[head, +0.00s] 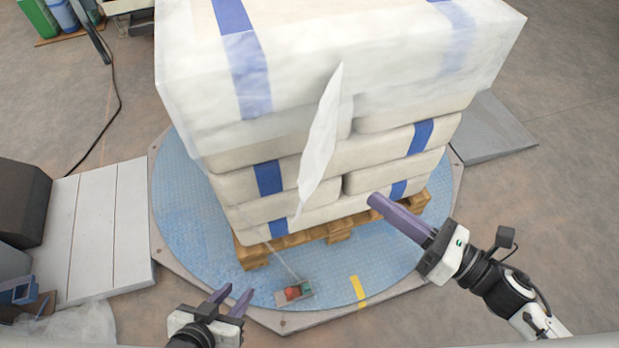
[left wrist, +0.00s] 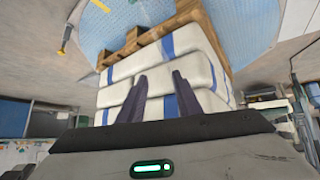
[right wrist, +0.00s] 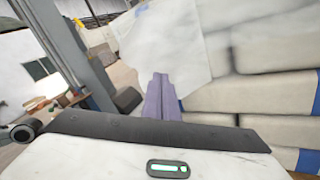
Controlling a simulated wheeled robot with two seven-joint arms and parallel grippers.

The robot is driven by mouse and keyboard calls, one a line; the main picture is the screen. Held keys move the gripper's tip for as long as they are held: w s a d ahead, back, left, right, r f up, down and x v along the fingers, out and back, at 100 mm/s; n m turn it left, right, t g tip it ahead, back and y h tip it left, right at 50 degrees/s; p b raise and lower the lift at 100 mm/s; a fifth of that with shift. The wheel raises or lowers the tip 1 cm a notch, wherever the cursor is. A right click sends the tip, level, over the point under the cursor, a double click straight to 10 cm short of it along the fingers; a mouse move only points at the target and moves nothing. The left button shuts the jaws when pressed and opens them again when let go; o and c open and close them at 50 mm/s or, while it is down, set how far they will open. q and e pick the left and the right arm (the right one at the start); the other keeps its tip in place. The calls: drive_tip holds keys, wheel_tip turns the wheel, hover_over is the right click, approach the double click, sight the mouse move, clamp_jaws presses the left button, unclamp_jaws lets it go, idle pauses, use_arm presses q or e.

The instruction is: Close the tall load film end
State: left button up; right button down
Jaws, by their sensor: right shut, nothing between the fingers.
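The tall load (head: 260,180) is stacked pale sacks with blue bands on a wooden pallet (head: 340,232). White film (head: 320,75) covers its upper part. The loose film end (head: 318,140) stands out from the front face as a narrow flap, its tip hanging near the lower sacks. It also shows in the right wrist view (right wrist: 165,45), just beyond my fingers. My right gripper (head: 374,200) is shut and empty, to the right of the flap's lower part; contact cannot be told. My left gripper (head: 238,292) is open and empty, low in front of the turntable; its fingers (left wrist: 158,80) are apart.
The pallet stands on a round blue turntable (head: 195,215). White boards (head: 95,230) and a dark block (head: 22,200) are at left. A grey ramp (head: 490,130) is at right.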

drive_tip(key=s+n+g+y, duration=0.2)
drive_tip(key=n+g, duration=0.1)
drive_tip(key=n, duration=0.4)
drive_tip(key=n+p, duration=0.1)
drive_tip(key=p, duration=0.2)
approach(293, 176)
drive_tip(key=shift+g, duration=0.4)
drive_tip(key=x, duration=0.6)
drive_tip(key=shift+w+r, duration=0.15)
drive_tip(key=shift+w, duration=0.05)
drive_tip(key=shift+a, duration=0.1)
